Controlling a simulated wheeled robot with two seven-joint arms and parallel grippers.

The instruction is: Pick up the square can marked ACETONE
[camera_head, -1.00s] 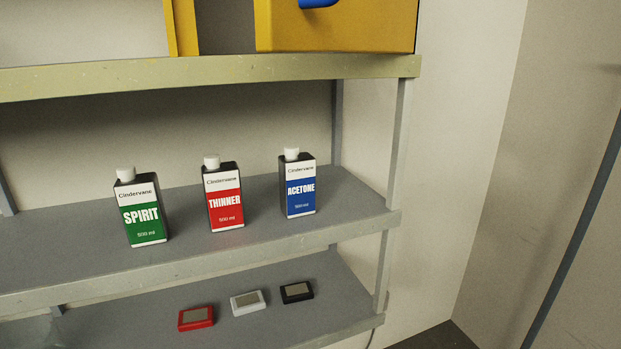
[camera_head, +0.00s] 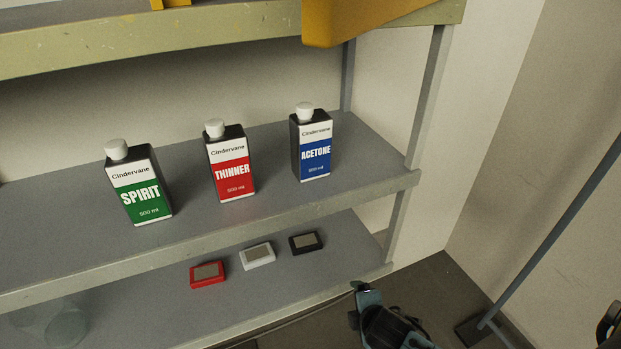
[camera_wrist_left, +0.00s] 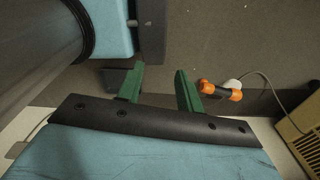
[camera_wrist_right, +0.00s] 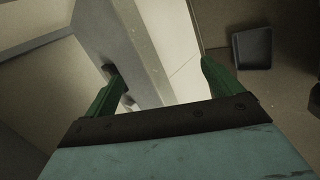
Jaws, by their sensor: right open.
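The square ACETONE can (camera_head: 314,152) is black with a white cap and a white and blue label. It stands upright on the middle shelf (camera_head: 265,145), rightmost of three cans, label facing me. My right gripper (camera_wrist_right: 158,66) is open and empty in the right wrist view, with a pale shelf part beyond its fingers and no can in view. My left gripper (camera_wrist_left: 160,70) is open and empty in the left wrist view, above the floor. Teal and black arm parts show low in the head view, in front of the shelf; no fingers are clear there.
The red THINNER can (camera_head: 231,172) stands just left of the ACETONE can, and the green SPIRIT can (camera_head: 141,192) farther left. A shelf post (camera_head: 430,95) rises at the right. Red, white and black small boxes lie below. An upper shelf (camera_head: 200,30) hangs above.

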